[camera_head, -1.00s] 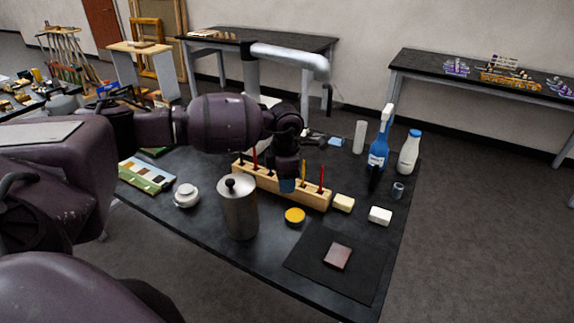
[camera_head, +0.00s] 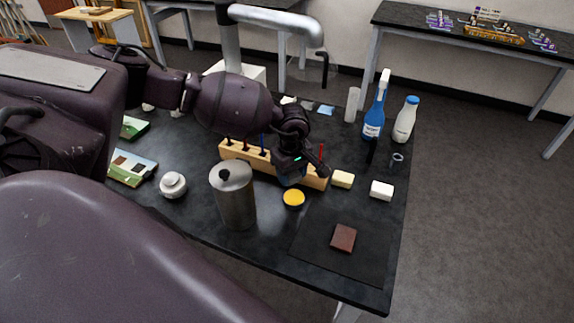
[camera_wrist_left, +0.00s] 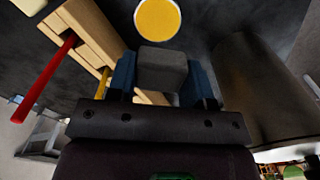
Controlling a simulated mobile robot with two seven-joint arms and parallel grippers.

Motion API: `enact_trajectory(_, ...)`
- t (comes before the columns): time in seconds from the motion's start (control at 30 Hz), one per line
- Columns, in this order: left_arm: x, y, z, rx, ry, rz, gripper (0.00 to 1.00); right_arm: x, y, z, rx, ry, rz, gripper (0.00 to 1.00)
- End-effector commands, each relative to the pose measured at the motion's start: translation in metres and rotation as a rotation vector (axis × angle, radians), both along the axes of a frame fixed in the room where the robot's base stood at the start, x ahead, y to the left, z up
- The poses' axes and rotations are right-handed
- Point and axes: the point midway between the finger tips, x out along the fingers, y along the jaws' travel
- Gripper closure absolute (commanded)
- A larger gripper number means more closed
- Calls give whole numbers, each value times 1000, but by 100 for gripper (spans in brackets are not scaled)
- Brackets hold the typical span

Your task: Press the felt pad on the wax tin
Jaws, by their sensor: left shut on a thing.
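The wax tin (camera_head: 293,198), a low round tin with a yellow top, stands on the dark table in front of the wooden tool rack. My left gripper (camera_head: 291,180) is low beside the rack, just behind the tin. Its blue fingers are shut on a grey block, the felt pad (camera_wrist_left: 162,70). The pad appears apart from the tin; its height above it is hard to judge. The pad is hardly visible in the head view. My right gripper is not in view.
The wooden rack (camera_head: 240,152) with upright coloured tools is close by the gripper. A metal canister (camera_head: 235,200) stands left of the tin. A dark mat (camera_head: 315,249) holds a brown block (camera_head: 343,238).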

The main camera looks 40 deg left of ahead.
Motion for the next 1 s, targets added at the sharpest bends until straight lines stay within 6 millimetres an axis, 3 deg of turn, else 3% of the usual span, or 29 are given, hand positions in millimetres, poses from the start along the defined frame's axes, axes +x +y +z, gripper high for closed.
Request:
enact_trajectory(0.2, 4, -5, 0, 1, 1, -162, 72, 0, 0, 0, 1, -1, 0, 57)
enact_trajectory(0.47, 4, -5, -5, 1, 1, -195, 72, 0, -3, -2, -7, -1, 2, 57)
enact_trajectory(1.0, 4, -5, -50, 0, 3, -191, 72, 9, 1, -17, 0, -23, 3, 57)
